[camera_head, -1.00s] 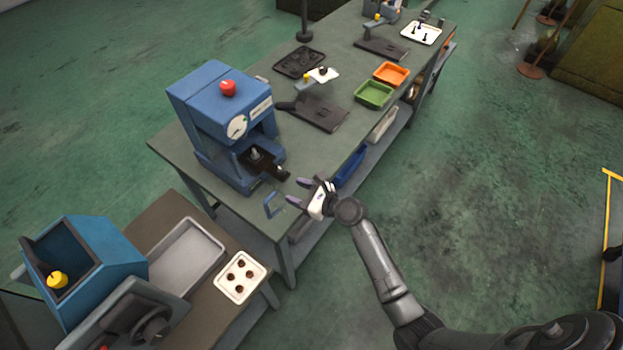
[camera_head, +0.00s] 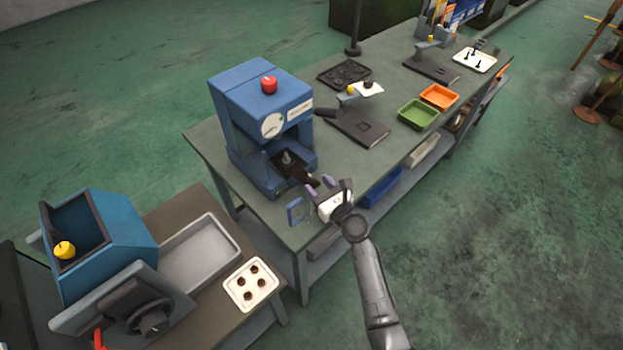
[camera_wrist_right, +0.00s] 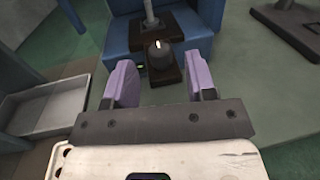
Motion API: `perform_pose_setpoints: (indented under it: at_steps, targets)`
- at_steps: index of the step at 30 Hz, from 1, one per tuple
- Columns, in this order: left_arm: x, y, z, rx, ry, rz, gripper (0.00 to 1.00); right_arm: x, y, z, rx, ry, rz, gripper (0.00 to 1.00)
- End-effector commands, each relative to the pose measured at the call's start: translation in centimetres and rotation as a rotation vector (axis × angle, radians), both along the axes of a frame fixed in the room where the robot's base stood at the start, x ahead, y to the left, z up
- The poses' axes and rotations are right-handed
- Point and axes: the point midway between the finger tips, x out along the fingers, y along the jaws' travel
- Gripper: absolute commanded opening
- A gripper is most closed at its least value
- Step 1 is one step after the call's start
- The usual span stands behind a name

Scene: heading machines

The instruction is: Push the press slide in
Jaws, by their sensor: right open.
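The blue press (camera_head: 246,104) stands on the near end of the long workbench, with a red button (camera_head: 269,85) on top. Its dark slide (camera_head: 298,170) sticks out at the front and carries a small grey part (camera_head: 287,157). In the right wrist view the slide's dark front end (camera_wrist_right: 164,76) lies ahead, between the two purple fingers as seen from there. My right gripper (camera_head: 320,186) is open and empty, just in front of the slide's outer end. I cannot tell whether it touches the slide. My left gripper is not in view.
A small blue frame (camera_head: 295,211) stands at the bench edge near my gripper. A dark fixture plate (camera_head: 355,127), a green bin (camera_head: 417,114) and an orange bin (camera_head: 439,97) lie further along. A lower table at left holds a grey tray (camera_head: 203,252) and a white tray (camera_head: 240,292).

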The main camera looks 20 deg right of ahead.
Motion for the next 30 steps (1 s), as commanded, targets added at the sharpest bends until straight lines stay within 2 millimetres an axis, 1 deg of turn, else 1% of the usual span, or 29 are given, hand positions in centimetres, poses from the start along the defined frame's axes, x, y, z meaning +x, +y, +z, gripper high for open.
perform_pose_setpoints:
  at_steps: [1, 3, 9, 15, 22, 23, 30]
  targets:
    - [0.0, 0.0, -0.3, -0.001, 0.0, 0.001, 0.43, 0.8, 0.2, -0.1, -0.001, -0.001, 0.001, 0.51]
    - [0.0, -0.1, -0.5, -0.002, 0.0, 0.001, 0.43, 1.7, 0.4, -0.1, -0.002, -0.001, 0.0, 0.51]
    - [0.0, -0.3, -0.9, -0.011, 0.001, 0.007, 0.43, 3.3, 0.9, -0.1, -0.001, 0.0, 0.001, 0.51]
    - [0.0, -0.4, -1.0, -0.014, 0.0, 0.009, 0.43, 3.8, 1.0, 0.0, -0.001, 0.001, 0.0, 0.51]
    - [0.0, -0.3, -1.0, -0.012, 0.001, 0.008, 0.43, 3.9, 1.0, 0.0, -0.001, 0.001, 0.0, 0.51]
    - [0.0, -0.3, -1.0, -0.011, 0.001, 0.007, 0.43, 3.9, 1.0, 0.0, -0.001, 0.001, 0.0, 0.5]
    - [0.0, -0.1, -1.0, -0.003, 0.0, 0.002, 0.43, 3.8, 1.0, 0.0, -0.001, 0.001, 0.0, 0.27]
